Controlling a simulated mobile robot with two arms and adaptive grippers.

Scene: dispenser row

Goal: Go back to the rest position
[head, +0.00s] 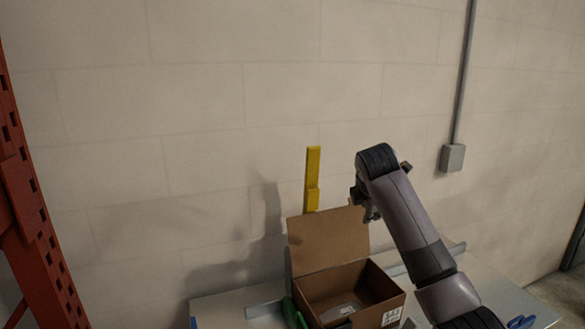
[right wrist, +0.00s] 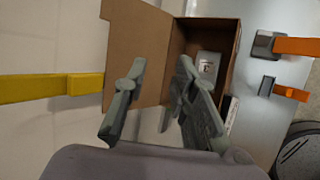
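My right arm reaches in from the lower right in the head view, and its gripper (head: 368,202) is up above the open cardboard box (head: 366,312). In the right wrist view the two fingers (right wrist: 157,80) are apart with nothing between them. The box, which also shows in the right wrist view (right wrist: 232,32), has its lid flap (head: 327,240) raised toward the wall. A pale item with a label (right wrist: 208,66) lies inside the box. My left gripper is in neither view.
The box stands on a light grey table (head: 225,306) against a block wall. A yellow upright piece (head: 312,180) is behind it, and a green object (head: 293,312) is beside it. Orange pieces (right wrist: 297,46) show in the right wrist view. A red rack post (head: 38,220) stands at left.

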